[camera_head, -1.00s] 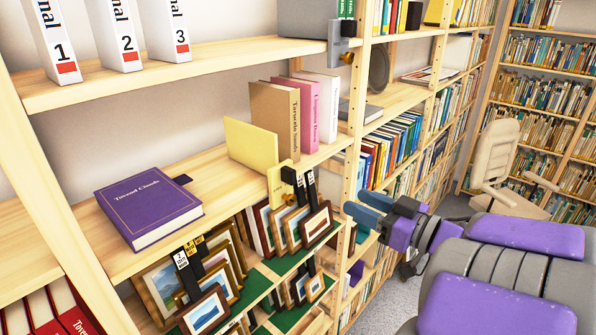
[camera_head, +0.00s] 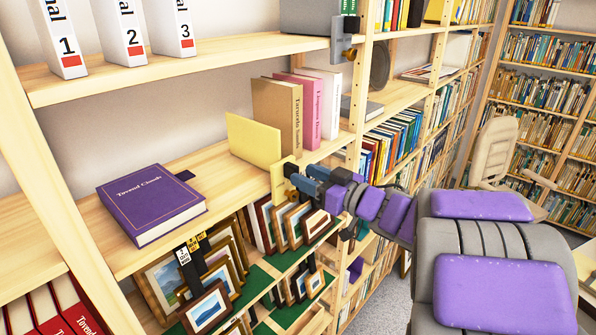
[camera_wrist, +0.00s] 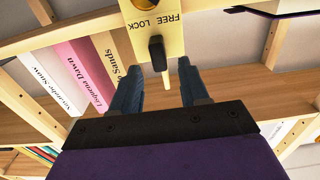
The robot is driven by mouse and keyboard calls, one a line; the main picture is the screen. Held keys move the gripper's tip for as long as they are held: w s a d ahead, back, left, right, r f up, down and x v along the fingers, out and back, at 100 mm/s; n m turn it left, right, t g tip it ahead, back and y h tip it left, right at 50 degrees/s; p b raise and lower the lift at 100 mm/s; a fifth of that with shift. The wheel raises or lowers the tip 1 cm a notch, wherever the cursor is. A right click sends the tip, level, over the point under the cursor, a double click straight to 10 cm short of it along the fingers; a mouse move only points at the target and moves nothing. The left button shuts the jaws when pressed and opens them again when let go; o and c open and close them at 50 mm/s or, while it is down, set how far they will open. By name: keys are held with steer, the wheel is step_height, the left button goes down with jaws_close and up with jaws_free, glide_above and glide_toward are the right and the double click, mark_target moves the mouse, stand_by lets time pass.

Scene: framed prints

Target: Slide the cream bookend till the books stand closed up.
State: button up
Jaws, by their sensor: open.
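The cream bookend (camera_head: 253,141) stands upright on the middle shelf. Its front bracket hangs over the shelf edge, and in the wrist view this plate (camera_wrist: 155,22) reads FREE and LOCK above a dark lever (camera_wrist: 157,52). I cannot tell which setting the lever is on. To the right stand a tan book (camera_head: 277,117), a pink book (camera_head: 308,110) and a white book (camera_head: 330,100), roughly upright. A gap shows between bookend and tan book. My gripper (camera_head: 296,180) is open at the bracket; in the wrist view its fingers (camera_wrist: 160,85) are either side of the lever's line, apart from it.
A purple book (camera_head: 150,203) lies flat on the shelf left of the bookend. Framed prints (camera_head: 207,308) fill the green-lined racks below. A grey bookend (camera_head: 342,50) is on the shelf above. A shelf post (camera_head: 358,110) stands right of the books.

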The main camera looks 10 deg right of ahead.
mark_target(297, 171)
steer(key=x, duration=0.4)
steer(key=shift+s, duration=0.1)
steer(key=shift+d, duration=0.45)
steer(key=shift+a, duration=0.4)
steer(key=c, duration=0.4)
jaws_close()
